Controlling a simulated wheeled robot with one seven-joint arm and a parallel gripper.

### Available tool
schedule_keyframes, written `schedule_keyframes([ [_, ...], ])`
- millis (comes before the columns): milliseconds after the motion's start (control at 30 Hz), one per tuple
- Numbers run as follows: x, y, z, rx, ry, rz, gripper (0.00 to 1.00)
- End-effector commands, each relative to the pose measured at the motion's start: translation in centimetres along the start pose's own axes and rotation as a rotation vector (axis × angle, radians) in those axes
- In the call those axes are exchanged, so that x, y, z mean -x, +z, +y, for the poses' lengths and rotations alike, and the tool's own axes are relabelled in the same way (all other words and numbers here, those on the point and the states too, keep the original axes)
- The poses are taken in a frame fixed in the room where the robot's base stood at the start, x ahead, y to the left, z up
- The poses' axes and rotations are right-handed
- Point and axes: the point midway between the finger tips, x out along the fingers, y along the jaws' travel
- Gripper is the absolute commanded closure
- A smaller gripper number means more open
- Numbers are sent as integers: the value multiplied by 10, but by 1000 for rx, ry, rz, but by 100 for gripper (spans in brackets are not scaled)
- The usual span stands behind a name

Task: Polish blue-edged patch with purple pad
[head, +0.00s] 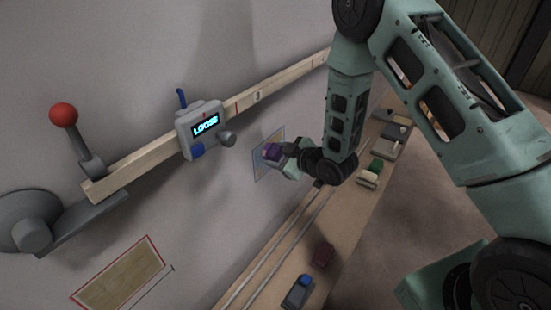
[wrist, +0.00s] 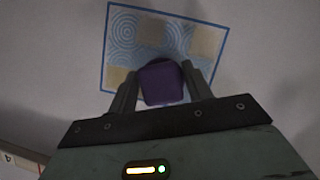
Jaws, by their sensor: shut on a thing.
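My gripper (head: 283,153) is shut on the purple pad (head: 271,152) and holds it at the wall, in front of the blue-edged patch (head: 259,172). In the wrist view the purple pad (wrist: 162,84) sits between the two fingers of my gripper (wrist: 161,78) and covers the lower middle of the patch (wrist: 124,32). Swirl marks cover much of the patch. Plain tan squares show at its top middle, right and lower left. The part behind the pad is hidden. I cannot tell whether the pad touches the surface.
A red-edged patch (head: 118,277) lies lower left on the wall. A wooden rail (head: 140,165) carries a grey box (head: 204,130) reading LOOSE and a red-knobbed lever (head: 64,116). The shelf below holds a blue-topped block (head: 297,293), a dark red block (head: 322,254) and a green-topped block (head: 375,167).

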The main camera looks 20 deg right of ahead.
Motion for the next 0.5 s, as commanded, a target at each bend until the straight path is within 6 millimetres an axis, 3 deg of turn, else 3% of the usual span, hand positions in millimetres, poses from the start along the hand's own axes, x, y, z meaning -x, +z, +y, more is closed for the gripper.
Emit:
schedule_keyframes([
  [500, -6, 11, 26, 1, 1, 2, 70],
])
